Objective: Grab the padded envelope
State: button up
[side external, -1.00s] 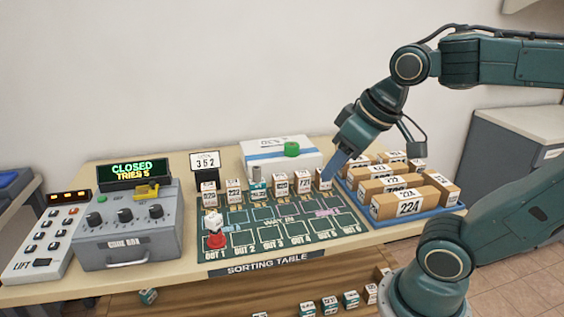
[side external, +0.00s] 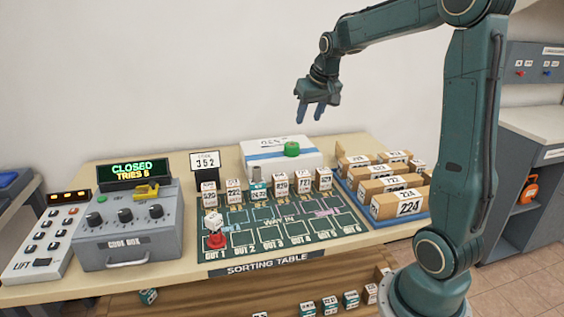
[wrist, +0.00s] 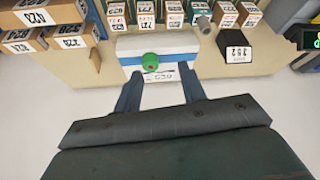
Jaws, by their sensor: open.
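A white package (side external: 262,155) with a blue band and a green knob (side external: 291,149) on top lies at the back of the sorting table; it is the only thing here that could be the padded envelope. It also shows in the wrist view (wrist: 180,45), with a partly readable number label. My gripper (side external: 310,114) is open and empty, fingers pointing down, raised above the table's back edge and apart from the package. In the wrist view the two fingers (wrist: 160,80) lie on either side of the package's near edge, with nothing between them but the view of the label.
Small numbered boxes (side external: 280,184) stand in a row in front of the package. A blue tray (side external: 377,221) of brown parcels is at the right. A 352 sign (side external: 206,161) and the code box (side external: 128,235) stand left. Air around my gripper is clear.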

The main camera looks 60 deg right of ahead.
jog(key=d+f+m+g, duration=0.1)
jog(key=d+f, duration=0.2)
jog(key=d, duration=0.5)
jog(key=d+f+m, duration=0.1)
jog(key=d+f, duration=0.3)
jog(key=d, duration=0.3)
jog(key=m+h, duration=0.1)
jog(key=m, duration=0.1)
send_near(341, 156)
jog(key=shift+g, duration=0.3)
jog(key=shift+d+r+x, duration=0.1)
jog(key=shift+d+x, duration=0.15)
jog(key=shift+x, duration=0.85)
jog(key=shift+d+r+x, duration=0.1)
jog(key=shift+d+x, duration=0.1)
jog(key=shift+x, duration=0.9)
jog(key=shift+d+r+x, duration=0.1)
jog(key=shift+d+x, duration=0.15)
jog(key=shift+x, duration=0.85)
jog(key=shift+w, duration=0.15)
jog(key=shift+f, duration=0.1)
jog(key=shift+w+x, duration=0.1)
jog(key=shift+x, duration=1.2)
jog(key=shift+w+x, duration=0.15)
jog(key=shift+x, duration=1.15)
grip_shut()
